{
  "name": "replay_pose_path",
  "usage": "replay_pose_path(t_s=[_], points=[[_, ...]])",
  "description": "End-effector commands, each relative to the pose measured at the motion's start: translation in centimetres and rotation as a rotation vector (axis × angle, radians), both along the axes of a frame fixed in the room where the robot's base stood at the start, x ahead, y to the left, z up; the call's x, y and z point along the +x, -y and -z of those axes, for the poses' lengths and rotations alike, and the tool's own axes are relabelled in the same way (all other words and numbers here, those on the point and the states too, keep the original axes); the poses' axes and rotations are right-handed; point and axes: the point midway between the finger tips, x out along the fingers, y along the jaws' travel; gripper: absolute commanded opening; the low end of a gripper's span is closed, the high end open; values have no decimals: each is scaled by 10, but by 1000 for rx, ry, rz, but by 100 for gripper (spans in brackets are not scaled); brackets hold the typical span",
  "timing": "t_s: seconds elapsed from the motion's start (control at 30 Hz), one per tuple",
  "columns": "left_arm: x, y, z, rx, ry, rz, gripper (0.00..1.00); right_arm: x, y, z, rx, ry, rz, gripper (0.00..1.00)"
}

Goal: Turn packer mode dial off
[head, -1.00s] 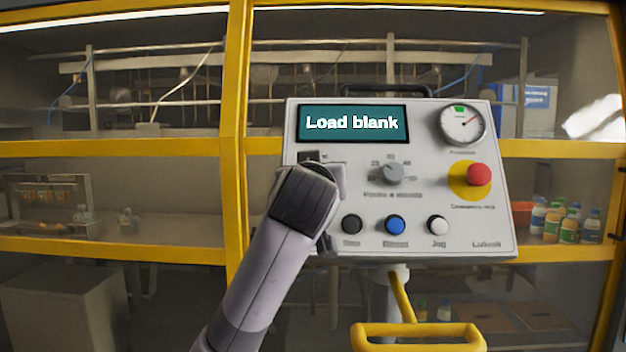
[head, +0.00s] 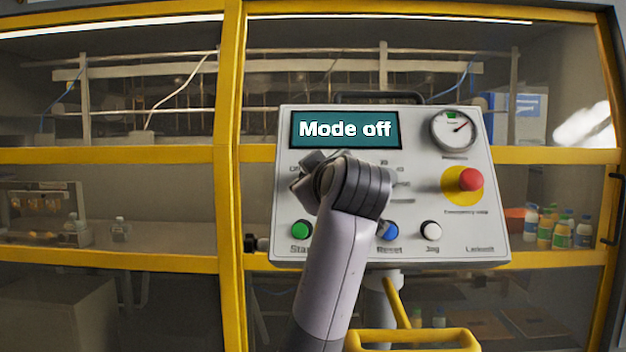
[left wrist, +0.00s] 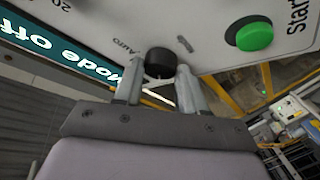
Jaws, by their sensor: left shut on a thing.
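The control panel (head: 400,250) is a light grey box whose screen (head: 345,129) reads "Mode off". My left gripper (head: 318,175) is at the panel's left part, below the screen, with its wrist hiding much of the middle. In the left wrist view, the black mode dial (left wrist: 158,64) sits between the two fingers of my left gripper (left wrist: 158,80), which are shut on it. An "Auto" label shows beside the dial. Its pointer direction is not clear. My right gripper is not in view.
A green start button (head: 301,229), blue reset button (head: 390,231) and white jog button (head: 431,231) line the panel's lower edge. A red emergency stop (head: 471,180) and gauge (head: 454,129) are at right. Yellow-framed glazing stands behind.

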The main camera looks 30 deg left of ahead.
Motion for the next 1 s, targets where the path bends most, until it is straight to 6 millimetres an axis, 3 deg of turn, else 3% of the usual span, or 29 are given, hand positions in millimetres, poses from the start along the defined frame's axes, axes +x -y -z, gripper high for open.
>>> replay_pose_path(t_s=[0.43,0.47,0.5,0.53,0.83,1.0], points=[[0,0,0,-9,6,-4,10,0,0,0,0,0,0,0],[0,0,0,-9,6,-4,50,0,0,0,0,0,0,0],[0,0,0,-9,7,-3,63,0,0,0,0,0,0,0],[0,0,0,-9,7,-3,66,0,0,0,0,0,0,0],[-1,1,0,-7,6,-4,66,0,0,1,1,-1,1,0],[-14,17,-1,-7,8,0,66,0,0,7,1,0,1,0]])
